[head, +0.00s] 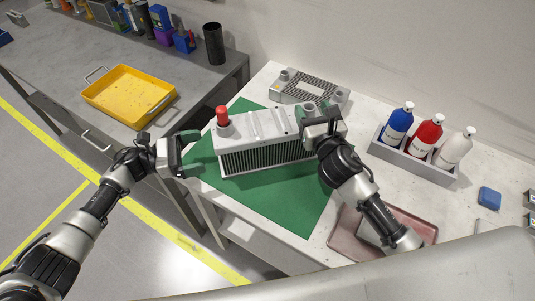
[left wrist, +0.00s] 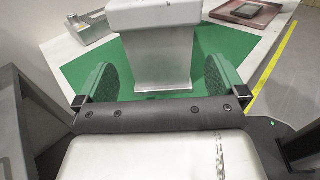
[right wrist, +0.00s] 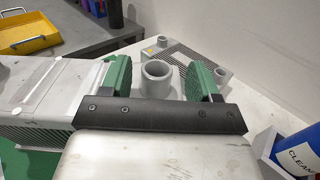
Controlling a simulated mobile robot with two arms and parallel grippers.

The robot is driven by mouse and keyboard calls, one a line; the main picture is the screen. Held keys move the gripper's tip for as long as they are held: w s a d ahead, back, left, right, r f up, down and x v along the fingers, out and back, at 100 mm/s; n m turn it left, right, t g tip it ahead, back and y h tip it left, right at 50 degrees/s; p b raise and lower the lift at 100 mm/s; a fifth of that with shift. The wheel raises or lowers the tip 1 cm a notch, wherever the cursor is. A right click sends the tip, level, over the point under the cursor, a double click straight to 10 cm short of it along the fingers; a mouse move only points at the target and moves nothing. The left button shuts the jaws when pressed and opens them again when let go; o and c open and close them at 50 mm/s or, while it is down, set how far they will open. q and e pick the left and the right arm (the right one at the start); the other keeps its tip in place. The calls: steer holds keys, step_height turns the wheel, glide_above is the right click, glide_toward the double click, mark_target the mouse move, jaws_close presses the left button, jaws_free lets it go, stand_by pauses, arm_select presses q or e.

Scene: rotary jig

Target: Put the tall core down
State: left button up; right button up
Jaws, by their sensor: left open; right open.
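The tall core (head: 265,150) is a long grey block with dark fins along its side and a red cap on its left end. It stands upright on the green mat (head: 283,205). My left gripper (head: 190,154) is open just off its left end. In the left wrist view the core's grey end (left wrist: 157,55) shows beyond the spread fingers, apart from both. My right gripper (head: 309,117) is open over its right end. In the right wrist view the core (right wrist: 45,95) lies at left, and a round grey port (right wrist: 157,78) shows between the open fingers.
A flat grey finned unit (head: 308,88) lies behind the core. A grey caddy (head: 415,160) with three bottles stands at right. A pinkish tray (head: 343,239) is below my right arm. A yellow tray (head: 129,96) sits on the other bench. The mat's front part is clear.

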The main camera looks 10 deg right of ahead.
arm_select(q)
steer(key=a, duration=0.3)
steer(key=shift+s+a, duration=0.1)
steer(key=shift+s, duration=0.05)
steer(key=shift+a, duration=0.1)
arm_select(e)
steer(key=shift+s, duration=0.2)
steer(key=s+d, duration=0.1)
steer(key=s, duration=1)
steer(key=shift+s, duration=0.25)
steer(key=shift+f, duration=0.1)
